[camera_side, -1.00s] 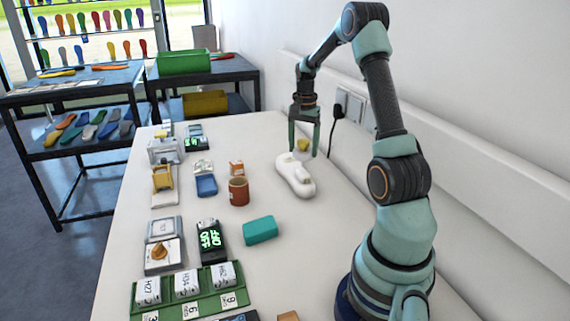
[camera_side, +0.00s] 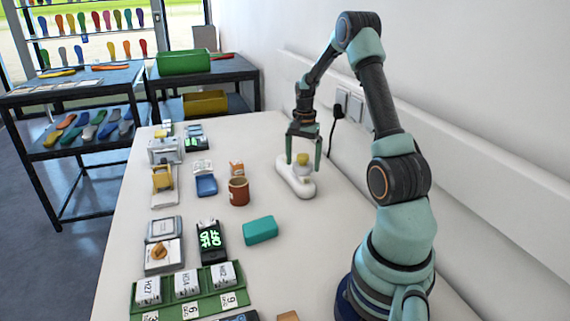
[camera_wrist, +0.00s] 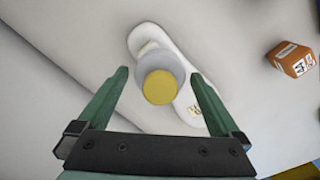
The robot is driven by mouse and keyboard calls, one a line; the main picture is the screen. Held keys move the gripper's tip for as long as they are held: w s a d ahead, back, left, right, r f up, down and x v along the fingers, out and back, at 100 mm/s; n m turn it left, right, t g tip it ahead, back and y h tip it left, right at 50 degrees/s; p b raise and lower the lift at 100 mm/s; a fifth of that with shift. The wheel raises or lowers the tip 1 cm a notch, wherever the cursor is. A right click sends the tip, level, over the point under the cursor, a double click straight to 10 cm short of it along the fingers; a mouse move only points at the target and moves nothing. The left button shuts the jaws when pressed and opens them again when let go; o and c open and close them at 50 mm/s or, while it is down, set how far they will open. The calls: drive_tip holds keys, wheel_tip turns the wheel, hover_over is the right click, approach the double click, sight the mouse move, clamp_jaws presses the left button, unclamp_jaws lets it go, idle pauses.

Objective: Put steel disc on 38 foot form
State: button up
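The steel disc (camera_wrist: 180,70), a grey round piece with a yellow knob (camera_side: 302,158) on top, sits over the middle of the foot form in the wrist view (camera_wrist: 160,87). My gripper (camera_side: 303,165) points down over it. In the wrist view my gripper (camera_wrist: 160,75) is open, with one finger on each side of the disc and a gap to both. The disc's contact with the form is partly hidden.
A brown cup (camera_side: 238,192), an orange block (camera_side: 237,168), a teal block (camera_side: 260,230) and a blue item (camera_side: 206,186) stand left of the form. The orange block also shows in the wrist view (camera_wrist: 290,58). The wall with sockets (camera_side: 350,105) is close on the right.

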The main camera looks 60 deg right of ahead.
sight(302, 155)
drive_tip(key=shift+r, duration=0.1)
wheel_tip(302, 155, up, 11)
drive_tip(key=shift+f, duration=0.1)
drive_tip(key=w+a+r+n+t, duration=0.1)
drive_tip(key=a+r+n, duration=0.2)
drive_tip(key=a, duration=0.3)
drive_tip(key=w+a+r+n+t+h, duration=0.1)
drive_tip(key=a+r+n, duration=0.15)
drive_tip(key=a, duration=0.35)
drive_tip(key=w+a+r+n+t, duration=0.1)
drive_tip(key=a+r+n, duration=0.15)
drive_tip(key=a, duration=0.45)
drive_tip(key=s+a+n+t, duration=0.1)
drive_tip(key=s+a+n, duration=0.1)
drive_tip(key=a+n, duration=0.3)
drive_tip(key=s+a+f+n+t+y, duration=0.1)
drive_tip(key=s+a+n, duration=0.2)
drive_tip(key=a, duration=0.7)
drive_tip(key=shift+s+f+n+t, duration=0.3)
drive_tip(key=shift+n, duration=0.7)
